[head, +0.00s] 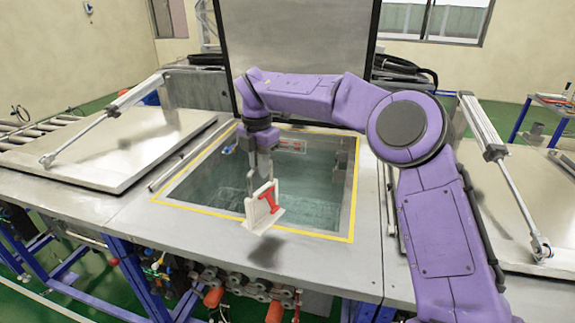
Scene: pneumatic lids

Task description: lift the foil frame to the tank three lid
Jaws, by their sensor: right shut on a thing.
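My right gripper (261,182) hangs over the near part of an open tank, its fingers pointing down. It is shut on a small white piece with a red part, which looks like the foil frame (262,209). The frame is held tilted near the tank's front edge, and its shadow falls on the steel top. The middle tank's lid (297,45) stands upright behind the opening. The left lid (110,145) and the right lid (505,195) lie down. No tank number is readable. My left gripper is not in view.
The open tank has a yellow rim (345,238) and clear liquid inside. A pneumatic cylinder (136,93) slants over the left lid, and another (484,125) stands over the right lid. Pipes and valves (262,288) run below the front edge.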

